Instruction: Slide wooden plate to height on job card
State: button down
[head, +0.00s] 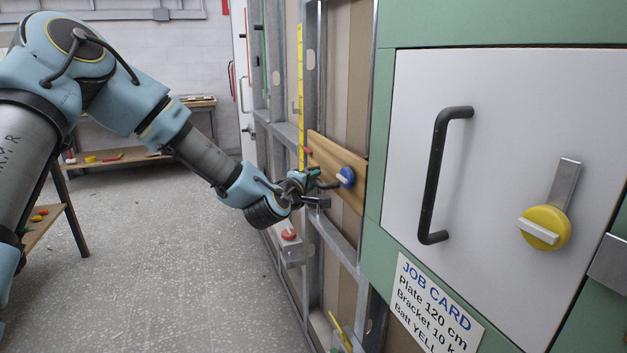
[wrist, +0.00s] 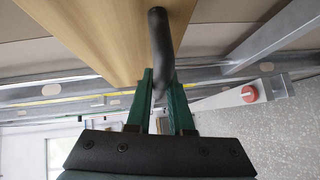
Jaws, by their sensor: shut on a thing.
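The wooden plate (head: 347,178) is a light brown board set across the metal wall frame. My gripper (head: 312,186) is at the handle, in front of the plate. In the wrist view the green fingers (wrist: 160,95) are shut on the black handle (wrist: 161,45), with the plate (wrist: 105,35) behind it. A yellow measuring strip (head: 300,95) stands upright left of the plate; its marks are too small to read. The job card (head: 437,305) reads "Plate 120 cm", with bracket and batt lines partly cut off.
A white door (head: 490,130) with a black handle and a yellow knob (head: 544,228) is at the right. A red button (head: 289,234) sits on a grey bracket below my gripper. The floor (head: 190,240) to the left is clear. A bench (head: 120,160) stands at the back.

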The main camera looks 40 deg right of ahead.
jog(key=shift+r, duration=0.1)
notch_tip(320, 180, up, 25)
jog(key=p, duration=0.9)
jog(key=shift+r, duration=0.1)
jog(key=c, duration=0.8)
grip_release()
jog(key=b+v, duration=0.2)
jog(key=v, duration=0.8)
jog(key=shift+s+a, duration=0.25)
jog(key=shift+a, duration=0.1)
